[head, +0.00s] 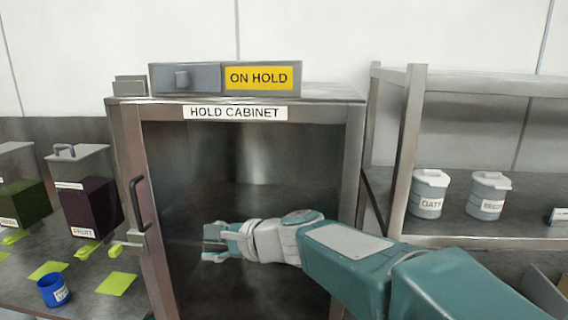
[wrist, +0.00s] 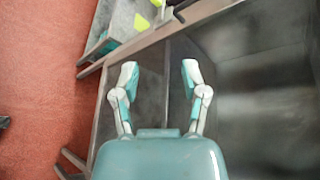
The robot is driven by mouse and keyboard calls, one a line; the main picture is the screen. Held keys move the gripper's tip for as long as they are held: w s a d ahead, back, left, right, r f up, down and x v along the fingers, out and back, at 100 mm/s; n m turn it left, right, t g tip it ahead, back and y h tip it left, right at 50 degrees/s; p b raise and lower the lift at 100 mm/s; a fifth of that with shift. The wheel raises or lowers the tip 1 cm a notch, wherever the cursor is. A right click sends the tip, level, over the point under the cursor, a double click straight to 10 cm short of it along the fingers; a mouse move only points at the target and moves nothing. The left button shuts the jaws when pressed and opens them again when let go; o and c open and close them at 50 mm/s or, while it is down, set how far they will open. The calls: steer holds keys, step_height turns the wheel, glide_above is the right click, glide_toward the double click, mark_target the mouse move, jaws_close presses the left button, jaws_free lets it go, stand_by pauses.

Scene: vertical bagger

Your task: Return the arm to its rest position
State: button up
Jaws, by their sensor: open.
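My arm stretches from the lower right of the head view toward the hold cabinet (head: 354,150). My gripper (head: 207,242) is in front of or within the cabinet's opening; the exact depth is hard to tell. In the wrist view my gripper (wrist: 159,76) shows two fingers spread apart with nothing between them. The cabinet's dark inside (wrist: 265,90) fills the right of the wrist view. The cabinet handle (head: 138,205) is on the left post in the head view.
An "ON HOLD" sign box (head: 258,77) stands on the cabinet. Left are a fruit bin (head: 92,205), a blue cup (head: 52,290) and green cards (head: 117,283). A shelf (head: 480,242) with an oats canister (head: 429,195) stands right. Red floor (wrist: 40,80) shows in the wrist view.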

steer(key=s+d+f+n+h, duration=0.3)
steer(key=s+d+n+h, duration=0.1)
steer(key=s+d, duration=0.3)
steer(key=s+d+f+n+h, duration=0.3)
steer(key=s+d, duration=0.4)
steer(key=d, duration=0.5)
steer(key=s+d+f+n+h, duration=0.4)
steer(key=s+d, duration=0.3)
steer(key=d, duration=0.3)
steer(key=shift+s+n+h, duration=0.15)
steer(key=shift+n+h, duration=0.25)
steer(key=shift+h, duration=0.5)
